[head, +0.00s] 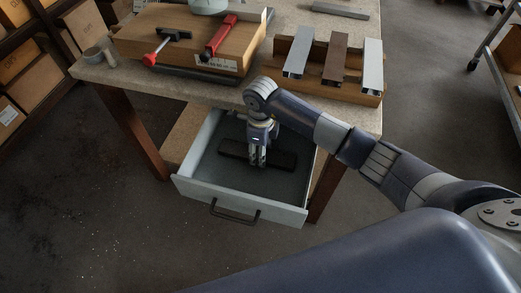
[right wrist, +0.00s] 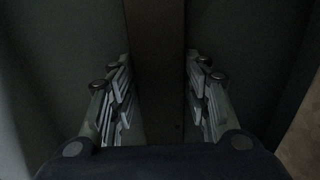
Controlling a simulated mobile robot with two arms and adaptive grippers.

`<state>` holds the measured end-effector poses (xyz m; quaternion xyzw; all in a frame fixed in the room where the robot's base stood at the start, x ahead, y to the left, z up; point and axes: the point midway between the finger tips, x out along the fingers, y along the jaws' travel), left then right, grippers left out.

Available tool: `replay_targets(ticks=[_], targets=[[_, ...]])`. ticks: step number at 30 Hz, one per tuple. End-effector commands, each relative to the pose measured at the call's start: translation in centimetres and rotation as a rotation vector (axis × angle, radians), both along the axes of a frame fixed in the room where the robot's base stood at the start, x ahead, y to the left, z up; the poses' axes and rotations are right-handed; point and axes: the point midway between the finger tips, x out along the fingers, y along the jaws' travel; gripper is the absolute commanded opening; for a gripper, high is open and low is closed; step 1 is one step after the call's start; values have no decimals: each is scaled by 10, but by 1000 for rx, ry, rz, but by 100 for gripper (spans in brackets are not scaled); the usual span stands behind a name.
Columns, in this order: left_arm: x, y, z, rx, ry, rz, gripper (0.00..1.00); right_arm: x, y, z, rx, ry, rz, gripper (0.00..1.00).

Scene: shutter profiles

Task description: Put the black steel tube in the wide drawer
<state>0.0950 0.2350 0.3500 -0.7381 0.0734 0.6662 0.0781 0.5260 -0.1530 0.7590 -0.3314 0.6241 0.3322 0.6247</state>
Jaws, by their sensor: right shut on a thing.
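The black steel tube (head: 233,149) is inside the open wide drawer (head: 240,199), low over or on its floor; I cannot tell whether it touches. My right gripper (head: 257,163) reaches down into the drawer and is shut on the tube near its middle. In the right wrist view the tube (right wrist: 158,70) runs between the two fingers of the gripper (right wrist: 160,95). My left gripper is not in view.
The drawer hangs under a workbench (head: 225,92). On the bench, a wooden rack (head: 366,98) holds several profiles, and red clamps (head: 221,36) lie on a wooden block (head: 190,48). Shelves with boxes (head: 33,75) stand left. The floor before the drawer is clear.

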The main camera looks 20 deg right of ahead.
Motion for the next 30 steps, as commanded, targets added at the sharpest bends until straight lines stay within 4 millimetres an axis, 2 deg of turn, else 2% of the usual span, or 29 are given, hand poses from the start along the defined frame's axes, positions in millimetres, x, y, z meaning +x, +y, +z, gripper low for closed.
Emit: replay_targets(ticks=[1,3,13,17,20,30], targets=[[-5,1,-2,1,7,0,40,0,0,-1,-1,-1,0,48],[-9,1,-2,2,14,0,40,0,0,-1,-1,1,0,64],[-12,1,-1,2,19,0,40,0,0,0,0,0,0,64],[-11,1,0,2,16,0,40,1,0,6,1,-3,0,64],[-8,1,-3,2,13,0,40,2,-1,20,0,-6,0,64],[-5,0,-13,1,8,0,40,1,-1,92,-1,-5,0,64]])
